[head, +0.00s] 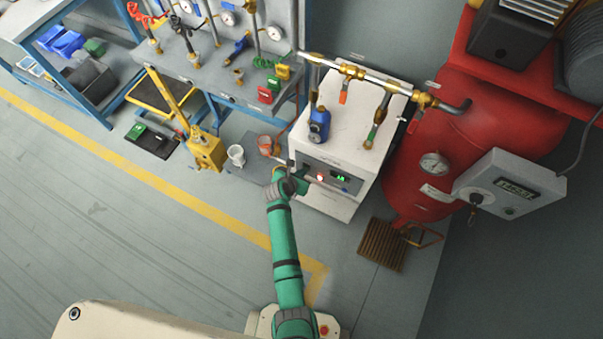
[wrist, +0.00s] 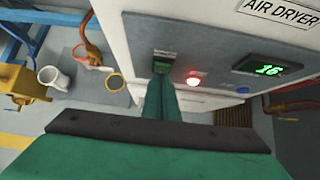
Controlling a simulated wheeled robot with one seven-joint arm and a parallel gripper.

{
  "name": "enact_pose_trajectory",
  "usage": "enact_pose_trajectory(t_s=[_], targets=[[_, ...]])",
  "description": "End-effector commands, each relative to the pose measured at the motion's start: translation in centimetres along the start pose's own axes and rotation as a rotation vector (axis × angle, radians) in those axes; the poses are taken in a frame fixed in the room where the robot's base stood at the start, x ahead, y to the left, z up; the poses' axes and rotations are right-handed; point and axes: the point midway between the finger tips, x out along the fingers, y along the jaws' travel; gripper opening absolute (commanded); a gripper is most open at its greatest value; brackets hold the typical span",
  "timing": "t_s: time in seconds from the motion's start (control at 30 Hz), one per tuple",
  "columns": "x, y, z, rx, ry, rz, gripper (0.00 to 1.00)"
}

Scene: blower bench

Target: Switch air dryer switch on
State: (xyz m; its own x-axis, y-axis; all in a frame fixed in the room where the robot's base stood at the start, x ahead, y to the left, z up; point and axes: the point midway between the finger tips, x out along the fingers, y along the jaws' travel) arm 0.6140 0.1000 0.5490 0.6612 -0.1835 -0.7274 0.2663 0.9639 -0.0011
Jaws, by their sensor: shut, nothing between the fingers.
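The air dryer is a white cabinet (head: 350,125) with a grey control panel on its front. The wrist view shows the panel (wrist: 215,50) close up, with a small dark green switch (wrist: 162,66) on its left part. A lit red lamp (wrist: 193,80) and a green display (wrist: 267,69) reading 16 are right of the switch. My gripper (wrist: 161,80) is shut and empty, its fingertips right at the switch's lower edge. I cannot tell whether they touch it. The fingers partly hide the switch, and its position is unclear. In the head view my gripper (head: 300,184) is at the panel's left side.
A blue button (wrist: 243,90) is below the display. A white cup (head: 236,155) and a yellow stand (head: 206,152) are on the left. A red tank (head: 455,150) with a grey control box (head: 510,190) stands on the right. Pipes with valves (head: 375,80) run above the dryer.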

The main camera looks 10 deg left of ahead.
Motion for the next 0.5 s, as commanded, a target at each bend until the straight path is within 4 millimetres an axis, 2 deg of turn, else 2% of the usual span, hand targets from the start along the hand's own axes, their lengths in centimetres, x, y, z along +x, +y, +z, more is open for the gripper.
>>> enact_pose_trajectory(t_s=[0.5], targets=[[-1.2,0.0,1.4,0.003,-0.006,0.001,0.00]])
